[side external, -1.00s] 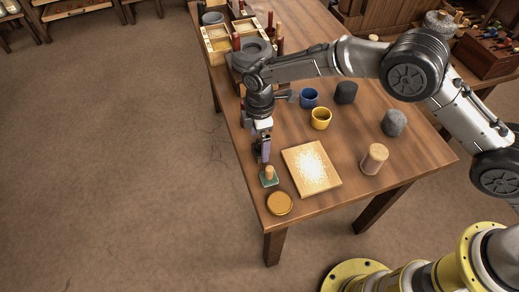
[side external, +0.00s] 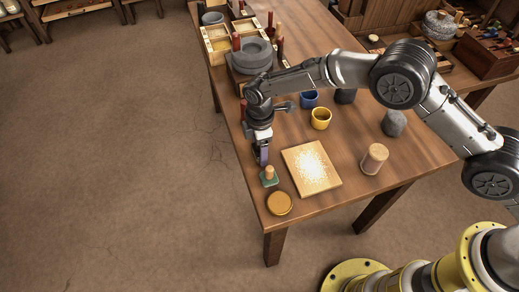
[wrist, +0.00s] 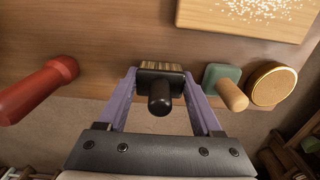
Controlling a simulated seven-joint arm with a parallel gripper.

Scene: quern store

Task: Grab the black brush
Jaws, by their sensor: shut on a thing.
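The black brush (wrist: 160,95) shows in the wrist view, with a black handle and head and pale bristles at its far edge. My gripper (wrist: 160,73) has its two purple fingers on either side of the brush head and is shut on it. In the side view my gripper (side external: 262,157) points down near the table's left edge, low over the tabletop. The brush is hidden there behind the fingers, and I cannot tell whether it touches the table.
A green block with a wooden handle (side external: 269,177) stands close by, with a round amber lid (side external: 279,203) beyond it. A grain-strewn board (side external: 301,165), yellow cup (side external: 320,119) and wooden cylinder (side external: 374,159) lie to the right. A red handle (wrist: 40,90) is at left in the wrist view.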

